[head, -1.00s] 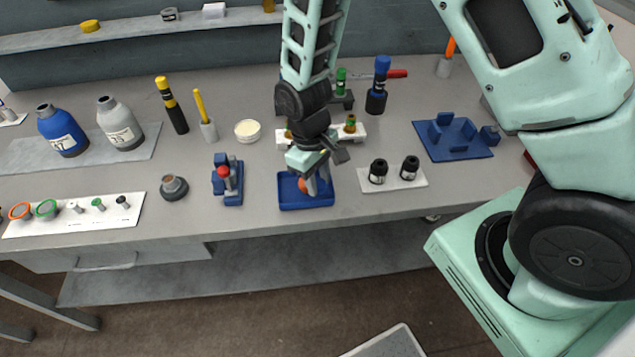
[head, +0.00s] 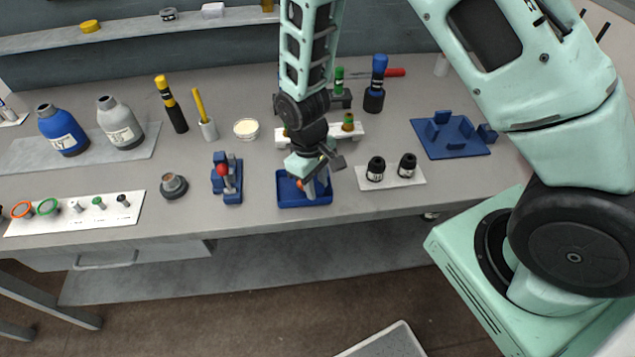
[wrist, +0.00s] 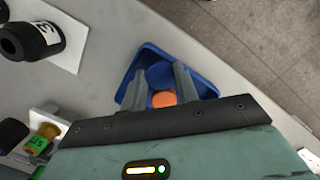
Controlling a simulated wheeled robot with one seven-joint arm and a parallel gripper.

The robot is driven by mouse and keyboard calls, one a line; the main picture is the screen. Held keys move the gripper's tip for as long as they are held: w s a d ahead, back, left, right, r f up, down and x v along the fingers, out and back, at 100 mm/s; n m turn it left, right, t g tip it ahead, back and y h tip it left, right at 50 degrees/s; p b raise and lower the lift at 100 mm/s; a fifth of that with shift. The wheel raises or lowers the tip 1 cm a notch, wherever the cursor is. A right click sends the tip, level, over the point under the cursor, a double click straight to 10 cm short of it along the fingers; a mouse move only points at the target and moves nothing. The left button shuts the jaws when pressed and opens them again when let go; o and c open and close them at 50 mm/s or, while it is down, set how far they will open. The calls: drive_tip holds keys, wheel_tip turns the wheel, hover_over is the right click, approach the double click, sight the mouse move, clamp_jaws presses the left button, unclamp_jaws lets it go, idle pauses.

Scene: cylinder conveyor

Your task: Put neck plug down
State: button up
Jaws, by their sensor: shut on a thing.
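My gripper (head: 314,190) points down over a small blue tray (head: 290,202) near the table's front edge. In the wrist view, the two grey fingers (wrist: 160,76) reach over the same tray (wrist: 208,89), with a small gap between them. An orange round piece (wrist: 164,98), apparently the neck plug, shows between the fingers, with a blue round part (wrist: 159,74) beyond it. In the head view, a bit of orange (head: 300,184) shows beside the fingers. The fingers are shut on the plug. Whether it touches the tray floor is hidden.
A blue stand with a red-topped piece (head: 222,170) is left of the tray. Two black bottles (head: 375,169) stand on a white plate to its right. A white rack (head: 347,128) with brass pieces is close behind my gripper.

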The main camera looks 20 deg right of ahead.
drive_tip(key=o, duration=1)
drive_tip(key=shift+s+f, duration=0.2)
drive_tip(key=shift+f, duration=0.35)
drive_tip(key=shift+s+f, duration=0.15)
drive_tip(key=shift+f, duration=0.35)
drive_tip(key=shift+s, duration=0.1)
wheel_tip(320, 180, up, 13)
drive_tip(key=w+b, duration=0.2)
drive_tip(key=w, duration=0.1)
drive_tip(key=s+a+r, duration=0.2)
drive_tip(key=s+r, duration=0.1)
drive_tip(key=s, duration=0.3)
drive_tip(key=s+a+r+n+t+y, duration=0.1)
drive_tip(key=s+a+r, duration=0.1)
drive_tip(key=s, duration=0.5)
drive_tip(key=s+a+r+n, duration=0.1)
drive_tip(key=s+a+r, duration=0.1)
drive_tip(key=s+r, duration=0.2)
drive_tip(key=s, duration=0.3)
drive_tip(key=shift+a+r, duration=0.15)
drive_tip(key=shift+r, duration=0.15)
